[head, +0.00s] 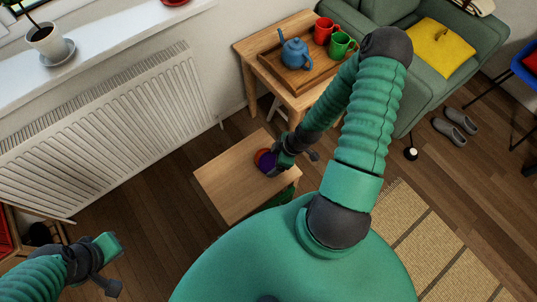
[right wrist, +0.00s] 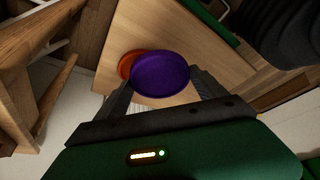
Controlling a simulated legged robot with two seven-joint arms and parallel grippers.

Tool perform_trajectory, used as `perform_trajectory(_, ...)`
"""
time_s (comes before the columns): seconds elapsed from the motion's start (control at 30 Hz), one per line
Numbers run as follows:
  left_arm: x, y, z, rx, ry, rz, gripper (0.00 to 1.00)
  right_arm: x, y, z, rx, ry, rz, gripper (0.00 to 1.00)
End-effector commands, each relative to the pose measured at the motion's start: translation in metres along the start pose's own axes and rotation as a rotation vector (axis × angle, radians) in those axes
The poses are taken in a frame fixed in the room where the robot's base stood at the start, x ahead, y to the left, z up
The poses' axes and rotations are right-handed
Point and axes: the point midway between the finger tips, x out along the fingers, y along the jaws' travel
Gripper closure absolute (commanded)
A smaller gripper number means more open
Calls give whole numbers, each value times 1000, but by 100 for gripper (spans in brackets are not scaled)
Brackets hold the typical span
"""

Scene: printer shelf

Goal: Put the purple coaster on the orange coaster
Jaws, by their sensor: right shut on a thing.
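The purple coaster (right wrist: 160,75) is a round disc between the fingers of my right gripper (right wrist: 162,80), which is shut on it. In the head view the purple coaster (head: 267,162) shows at the tip of my right gripper (head: 272,162), over the small wooden table. The orange coaster (right wrist: 126,64) lies on that table, partly hidden behind the purple one. It also shows as a reddish edge in the head view (head: 260,155). The purple coaster overlaps it off-centre; I cannot tell whether they touch. My left gripper (head: 106,264) is at the lower left, away from the coasters.
The small wooden table (head: 225,183) has free room around the coasters. Behind it, a taller table (head: 250,52) bears a wooden tray (head: 268,63) with a blue teapot (head: 296,52), a red mug (head: 323,31) and a green mug (head: 341,45). A radiator (head: 110,125) lines the wall.

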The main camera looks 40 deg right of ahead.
Motion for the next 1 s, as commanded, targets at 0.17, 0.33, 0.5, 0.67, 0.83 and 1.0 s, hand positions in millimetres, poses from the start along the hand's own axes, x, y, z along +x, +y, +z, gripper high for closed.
perform_trajectory(0.17,4,0,1,-1,0,0,100,12,31,-15,0,2,0,59)
perform_trajectory(0.33,8,0,2,0,0,0,100,20,39,-18,3,3,-3,59)
perform_trajectory(0.5,16,0,4,0,0,0,100,46,38,-7,2,2,-5,59)
perform_trajectory(0.67,15,0,4,0,0,0,100,47,38,-7,2,1,-1,59)
perform_trajectory(0.83,16,0,4,-1,0,0,100,49,38,-6,1,1,-2,18)
perform_trajectory(1.0,16,0,4,0,0,0,100,48,39,-6,1,2,-2,0)
